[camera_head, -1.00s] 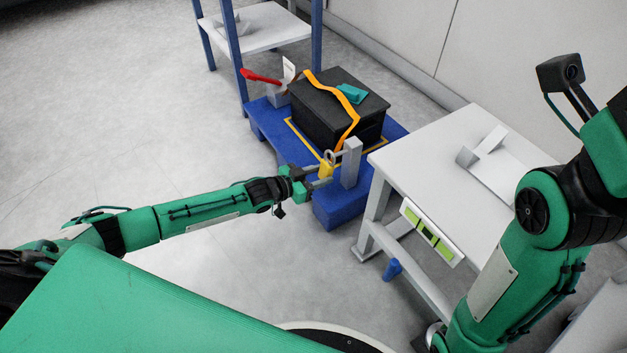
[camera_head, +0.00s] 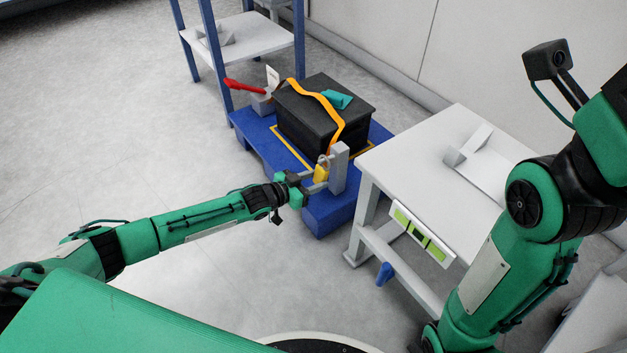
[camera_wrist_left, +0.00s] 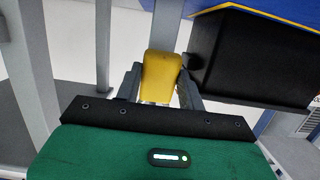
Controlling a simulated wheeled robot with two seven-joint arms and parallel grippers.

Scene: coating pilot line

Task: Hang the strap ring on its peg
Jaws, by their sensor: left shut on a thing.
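My left gripper (camera_head: 317,184) is shut on the yellow tab (camera_head: 321,173) at the end of the orange strap (camera_head: 320,97). The tab also shows between the fingers in the left wrist view (camera_wrist_left: 160,76). The small grey strap ring (camera_head: 323,159) stands above the tab, close beside the grey post (camera_head: 338,168) at the front of the blue pallet. The peg is too small to tell from the post, and I cannot tell whether the ring touches it. The strap runs over the black box (camera_head: 310,122). My right gripper is out of view.
The blue pallet (camera_head: 318,216) carries the box and a red-handled item (camera_head: 245,86). A teal piece (camera_head: 337,99) lies on the box. A white table (camera_head: 405,150) stands close on the right, a blue-legged rack (camera_head: 255,32) behind. Floor at left is clear.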

